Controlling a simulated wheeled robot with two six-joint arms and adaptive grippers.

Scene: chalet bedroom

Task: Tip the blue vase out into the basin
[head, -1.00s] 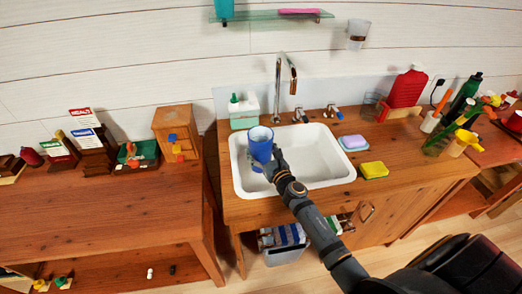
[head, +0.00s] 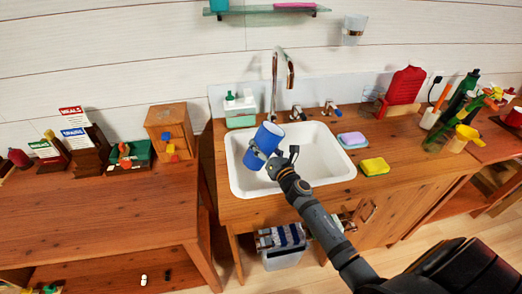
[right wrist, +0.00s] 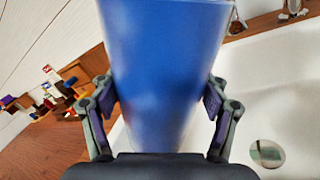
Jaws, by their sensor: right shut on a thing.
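The blue vase (head: 263,147) is held over the left part of the white basin (head: 318,172). It is tilted, with its upper end leaning to the right in the head view. My right gripper (head: 275,159) is shut on it. In the right wrist view the vase (right wrist: 165,70) fills the middle, between the two fingers of the gripper (right wrist: 160,105). The inside of the vase is hidden, and I see nothing coming out of it. The basin's drain (right wrist: 267,153) shows at lower right in that view. My left gripper is not in view.
The faucet (head: 283,75) rises behind the basin. A purple sponge (head: 352,139) and a yellow sponge (head: 375,166) lie to the right. The basin's right half is clear.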

